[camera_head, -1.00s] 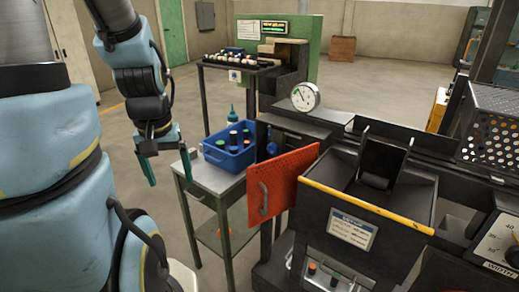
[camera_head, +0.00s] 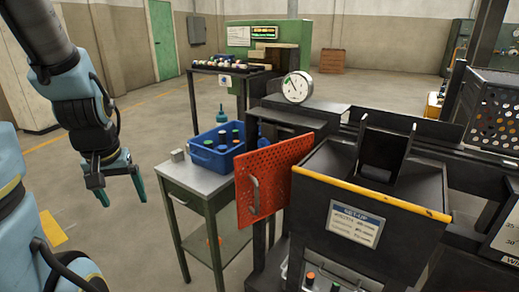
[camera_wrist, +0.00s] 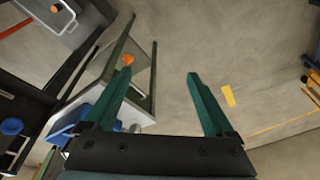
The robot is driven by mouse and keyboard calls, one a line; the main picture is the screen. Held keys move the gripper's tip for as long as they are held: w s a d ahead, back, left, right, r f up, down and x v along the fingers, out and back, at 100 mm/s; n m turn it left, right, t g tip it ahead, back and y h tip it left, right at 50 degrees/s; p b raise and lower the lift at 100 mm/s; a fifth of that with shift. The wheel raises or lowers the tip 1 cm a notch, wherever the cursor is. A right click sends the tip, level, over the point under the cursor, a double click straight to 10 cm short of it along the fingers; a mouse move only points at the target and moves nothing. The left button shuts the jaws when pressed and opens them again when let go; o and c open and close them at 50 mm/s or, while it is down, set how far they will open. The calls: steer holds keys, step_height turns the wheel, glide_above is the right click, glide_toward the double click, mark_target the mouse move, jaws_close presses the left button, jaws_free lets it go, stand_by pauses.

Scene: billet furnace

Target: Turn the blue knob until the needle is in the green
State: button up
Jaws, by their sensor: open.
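The round white gauge (camera_head: 297,87) stands on the dark machine, behind the orange perforated panel. Its dark needle points to the upper left. A green patch shows on the left of the dial, but the dial is too small to tell whether the needle is in it. A round blue knob (camera_wrist: 11,127) shows at the left edge of the wrist view. In the head view I cannot make it out clearly. My gripper (camera_head: 119,193) hangs fingers down, open and empty, left of the small table and well away from gauge and knob. Its two green fingers (camera_wrist: 160,75) are spread in the wrist view.
The small metal table (camera_head: 190,180) bears a blue crate (camera_head: 207,160) of bottles and a grey block (camera_head: 177,155). The orange panel (camera_head: 270,178) with a handle juts out beside it. A yellow-edged dark machine (camera_head: 370,195) stands right. Floor left of the table is clear.

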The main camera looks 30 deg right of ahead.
steer(key=w+d+f+m+t+h+b, duration=0.2)
steer(key=w+d+f+m+t, duration=0.15)
steer(key=w+d, duration=0.6)
steer(key=m+t+h+b, duration=0.2)
steer(key=m+h+b, duration=0.2)
steer(key=m+h, duration=0.75)
glide_toward(262, 146)
steer(key=w+d+f+n+h, duration=0.1)
steer(key=d+n+h, duration=0.1)
steer(key=p+x, duration=0.2)
steer(key=x, duration=0.7)
steer(key=shift+w+d+f+p, duration=0.15)
steer(key=shift+w+d+p, duration=0.05)
steer(key=shift+w+p, duration=0.15)
steer(key=c, duration=1.4)
steer(key=shift+f+b, duration=0.15)
steer(key=shift+b, duration=0.2)
